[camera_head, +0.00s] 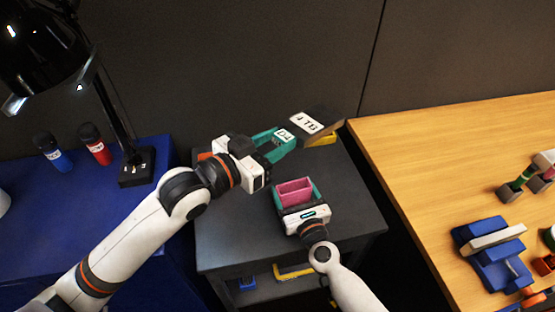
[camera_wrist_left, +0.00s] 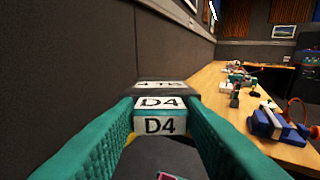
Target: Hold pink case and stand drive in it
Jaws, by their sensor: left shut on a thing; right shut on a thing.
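The drive (camera_head: 318,120) is a dark box with white labels reading "4 TB" and "D4". My left gripper (camera_head: 284,138) is shut on the drive's near end and holds it out to the right, lying roughly flat, toward the far side of the dark stand. In the left wrist view the drive (camera_wrist_left: 160,104) sits between the teal fingers. The pink case (camera_head: 295,190) is an open-topped box. My right gripper (camera_head: 297,194) is shut on it, near the stand's middle, nearer than the drive. Only a sliver of pink shows at the bottom of the left wrist view.
A yellow item (camera_head: 323,141) shows partly under the drive. The dark stand (camera_head: 240,240) has bare top around the case. A wooden table (camera_head: 430,150) with a blue holder (camera_head: 495,262) is at right. A blue table (camera_head: 105,205) with two bottles and a black lamp (camera_head: 137,165) is at left.

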